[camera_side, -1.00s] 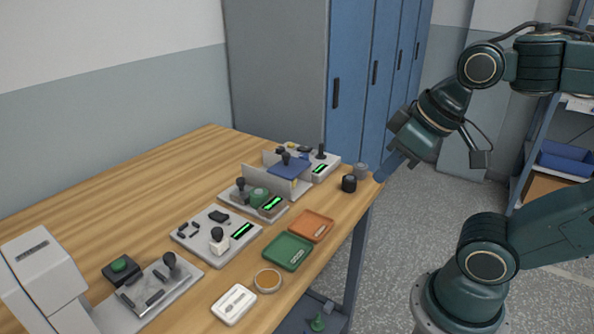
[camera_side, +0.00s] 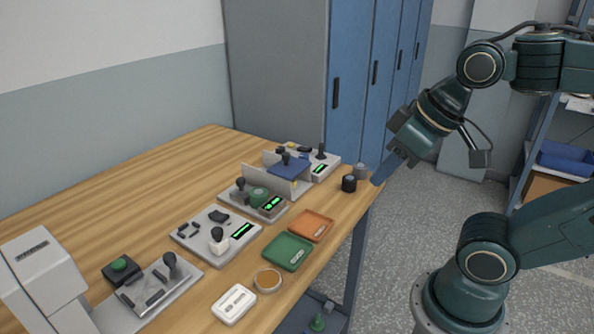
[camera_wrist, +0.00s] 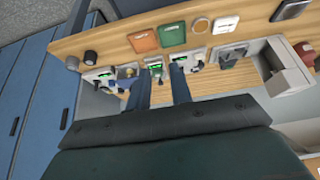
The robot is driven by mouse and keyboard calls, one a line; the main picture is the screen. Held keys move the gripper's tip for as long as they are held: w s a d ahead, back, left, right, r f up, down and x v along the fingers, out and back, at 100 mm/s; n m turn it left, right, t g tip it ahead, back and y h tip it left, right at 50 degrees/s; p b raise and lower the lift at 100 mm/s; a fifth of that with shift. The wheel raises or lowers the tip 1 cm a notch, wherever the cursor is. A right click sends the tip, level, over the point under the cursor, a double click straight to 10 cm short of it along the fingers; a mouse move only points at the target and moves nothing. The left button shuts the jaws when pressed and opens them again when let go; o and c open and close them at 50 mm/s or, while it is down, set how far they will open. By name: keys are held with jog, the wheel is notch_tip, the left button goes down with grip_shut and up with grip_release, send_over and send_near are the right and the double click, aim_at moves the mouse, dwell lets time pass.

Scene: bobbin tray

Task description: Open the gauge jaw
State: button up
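Three grey fixtures on the bench have green-lit displays and black knobs. The nearest fixture (camera_side: 190,238) has a white block with a black knob (camera_side: 217,236) beside small dark parts. The middle fixture (camera_side: 232,202) has a black knob and a green round part (camera_side: 259,196). The far fixture (camera_side: 331,159) has an upright black knob. I cannot tell which one is the gauge or how its jaw stands. My gripper (camera_side: 384,171) is in the air off the bench's right end. In the wrist view its two blue fingers (camera_wrist: 161,92) are apart and empty, partly hiding the fixtures.
An orange tray (camera_side: 322,222), a green tray (camera_side: 276,254), a round amber dish (camera_side: 268,280) and a white case (camera_side: 234,304) lie along the front edge. Dark cylinders (camera_side: 349,183) stand near my gripper. A panel (camera_side: 262,181) stands between fixtures. The bench's left rear is clear.

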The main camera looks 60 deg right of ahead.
jog(key=o, duration=0.3)
jog(key=shift+w+r, duration=0.15)
jog(key=shift+w, duration=0.05)
jog(key=shift+o, duration=0.6)
jog(key=shift+w+r, duration=0.15)
jog(key=shift+w, duration=0.1)
jog(key=w+r+g, duration=0.1)
jog(key=w+r, duration=0.4)
jog(key=w, duration=0.4)
jog(key=m+g, duration=0.3)
jog(key=g, duration=0.2)
send_over(240, 179)
notch_tip(240, 179, down, 10)
jog(key=shift+d, duration=0.1)
notch_tip(240, 179, down, 14)
jog(key=shift+r, duration=0.2)
